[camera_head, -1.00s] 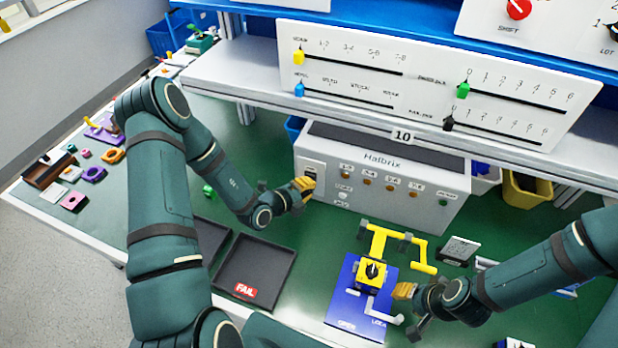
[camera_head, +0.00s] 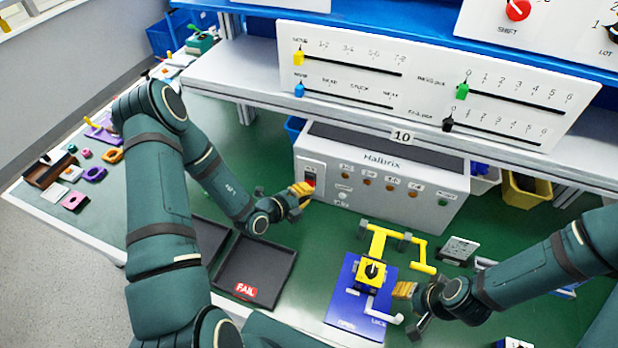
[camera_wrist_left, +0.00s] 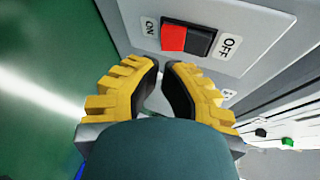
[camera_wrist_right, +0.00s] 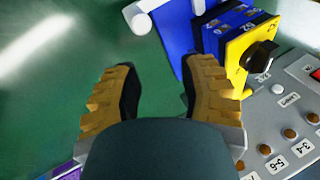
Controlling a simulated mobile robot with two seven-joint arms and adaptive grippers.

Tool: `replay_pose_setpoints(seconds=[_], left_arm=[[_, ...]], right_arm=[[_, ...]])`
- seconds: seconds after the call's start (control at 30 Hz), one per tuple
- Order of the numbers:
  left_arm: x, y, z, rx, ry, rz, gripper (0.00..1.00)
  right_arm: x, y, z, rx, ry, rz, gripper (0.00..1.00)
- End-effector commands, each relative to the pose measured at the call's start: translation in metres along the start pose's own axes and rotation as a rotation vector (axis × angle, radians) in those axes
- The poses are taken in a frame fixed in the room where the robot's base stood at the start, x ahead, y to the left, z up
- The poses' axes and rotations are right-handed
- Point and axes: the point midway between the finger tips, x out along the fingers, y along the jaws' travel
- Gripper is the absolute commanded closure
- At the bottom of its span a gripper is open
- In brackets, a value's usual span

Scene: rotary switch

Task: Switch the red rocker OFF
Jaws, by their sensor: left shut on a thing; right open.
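The rocker switch (camera_wrist_left: 187,39) sits in a black frame on the grey panel, between an ON label at the left and an OFF label at the right in the left wrist view. Its half by ON is red, its half by OFF black. I cannot tell which half is pressed in. In the head view the rocker (camera_head: 310,181) is on the left of the box front. My left gripper (camera_head: 303,188) is just in front of it, fingers brought close together. In its wrist view the fingertips (camera_wrist_left: 164,66) appear apart from the rocker; nothing visible is between them. My right gripper (camera_wrist_right: 158,75) is open and empty.
The grey Halbrix box (camera_head: 385,180) stands beneath the shelf (camera_head: 240,77). A blue base (camera_head: 350,315) with a yellow fixture (camera_head: 371,272) is beside my right gripper. A black FAIL tray (camera_head: 270,262) lies below my left forearm. Green table is clear between tray and fixture.

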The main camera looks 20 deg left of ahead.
Motion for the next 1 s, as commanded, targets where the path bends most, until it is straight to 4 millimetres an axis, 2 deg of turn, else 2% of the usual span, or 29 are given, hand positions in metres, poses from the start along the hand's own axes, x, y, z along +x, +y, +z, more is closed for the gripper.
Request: replay_pose_setpoints(seconds=[0.5, 1.0], left_arm=[[-0.035, 0.019, -0.019, -0.002, 0.000, 0.001, 1.00], [-0.036, 0.019, -0.020, -0.001, 0.000, 0.000, 1.00]], right_arm=[[-0.004, -0.002, -0.001, 0.000, 0.000, 0.000, 0.59], [-0.004, -0.002, -0.001, 0.000, 0.000, 0.000, 0.59]])
